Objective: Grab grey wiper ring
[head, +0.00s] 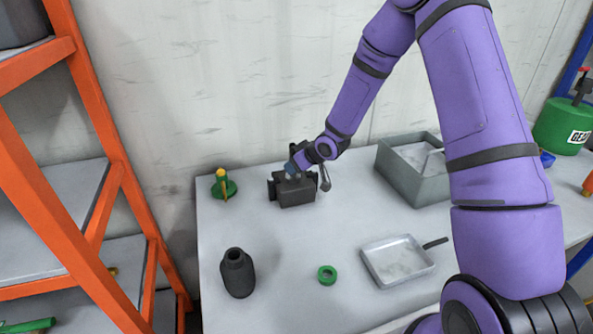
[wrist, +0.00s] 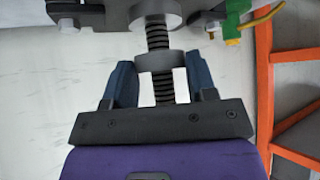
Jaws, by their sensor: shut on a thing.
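The grey wiper ring (wrist: 145,62) sits around a dark threaded screw (wrist: 163,88) in the wrist view. The screw runs out of a larger grey collar (wrist: 157,14) on a dark body (wrist: 105,14). My gripper (wrist: 160,66) has its two blue fingers against the left and right sides of the ring, shut on it. In the head view my gripper (head: 291,169) is over the dark jack body (head: 296,193) at the back of the table. The ring is too small and covered to make out there.
On the table (head: 300,244) stand a green part with a yellow piece (head: 223,186), a dark bottle (head: 237,274), a green ring (head: 327,275), a shallow pan (head: 396,262) and a grey bin (head: 412,184). An orange shelf (head: 101,130) stands at left. The table's middle is clear.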

